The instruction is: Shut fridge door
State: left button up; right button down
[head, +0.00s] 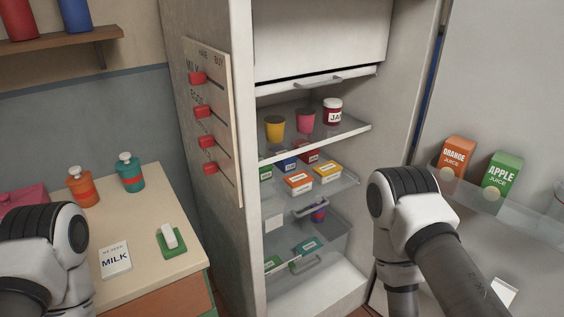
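The fridge (240,222) stands open in the middle of the head view, with lit shelves inside. Its door (499,91) is swung wide open on the right side. The door's inner side faces me and its shelf carries an orange juice carton (454,156) and a green apple juice carton (502,175). My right arm reaches up in front of the door's lower part and the fridge's right edge. Its gripper is not visible; only arm links show. My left arm shows at the lower left over the counter, and its gripper is outside the picture.
Inside the fridge, a yellow cup (275,129), a pink cup (306,120) and a jam jar (332,112) stand on the upper shelf (349,134). A counter (138,217) at left holds bottles (130,173), a milk note (115,260) and a green sponge dish (171,246).

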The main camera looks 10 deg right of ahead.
aim_at(498, 83)
jog(key=l+z, duration=0.3)
jog(key=z, duration=0.15)
jog(key=l+z, duration=0.25)
jog(key=z, duration=0.2)
jog(key=l+z, duration=0.3)
jog(key=z, duration=0.15)
jog(key=i+l+z, duration=0.15)
jog(key=z, duration=0.3)
jog(key=i+l+z, duration=0.15)
jog(key=l+z, duration=0.25)
jog(key=i+l+u, duration=0.1)
jog(key=i+l, duration=0.2)
